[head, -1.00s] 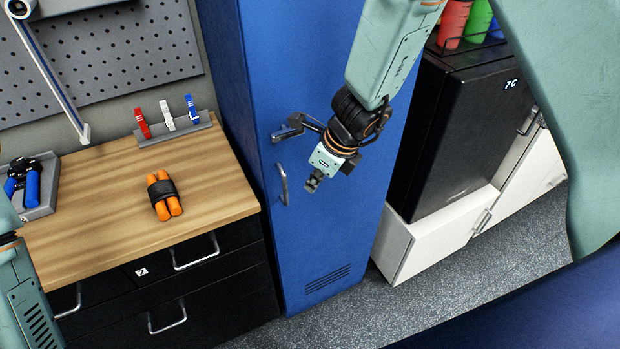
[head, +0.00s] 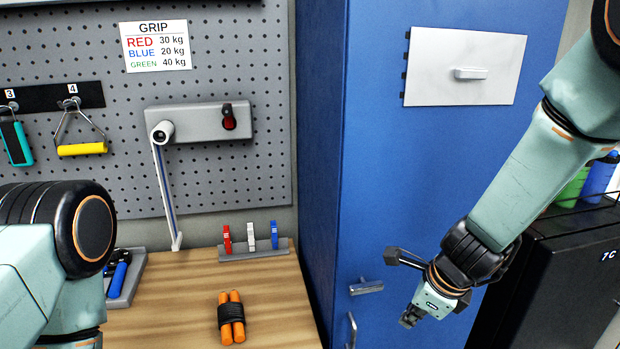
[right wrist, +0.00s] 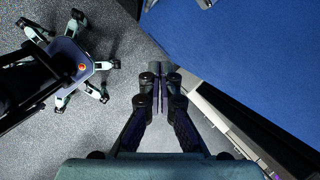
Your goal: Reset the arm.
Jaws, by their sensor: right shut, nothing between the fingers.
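My right arm comes in from the right in the head view. Its right gripper (head: 409,318) points down in front of the blue locker (head: 400,180), to the right of the locker's latch (head: 366,287) and door handle (head: 351,330), apart from both. In the right wrist view the gripper's fingers (right wrist: 160,85) are together with nothing between them, above the grey floor (right wrist: 125,115). My left arm shows at the left edge of the head view; its gripper is out of the picture.
A wooden worktop (head: 180,310) holds orange grips with a black band (head: 231,318) and a rack of coloured clips (head: 255,251). A pegboard (head: 240,80) hangs behind. A black cabinet (head: 555,280) stands right of the locker. Free floor shows in the wrist view.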

